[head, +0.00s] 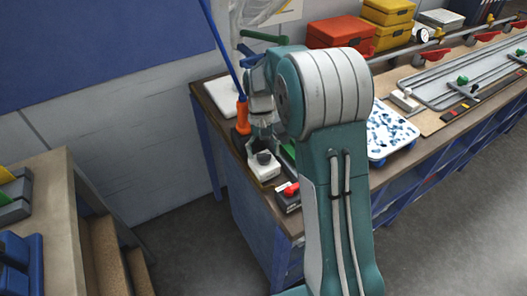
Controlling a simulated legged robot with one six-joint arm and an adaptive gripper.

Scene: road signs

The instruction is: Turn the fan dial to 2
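A small white box with a dark round knob (264,158) on top stands near the left end of the workbench (262,208). It looks like the dial unit, but I cannot read any numbers or the knob's setting. My gripper (262,133) points down just above the knob, and I cannot tell whether it touches it. The fingers are small and partly merged with the wrist, so their opening is unclear. My arm hides part of the bench to the right of the box.
A dark box with a red knob (291,189) sits close in front of the white box. An orange-handled tool (242,115) with a blue shaft stands behind it on the left.

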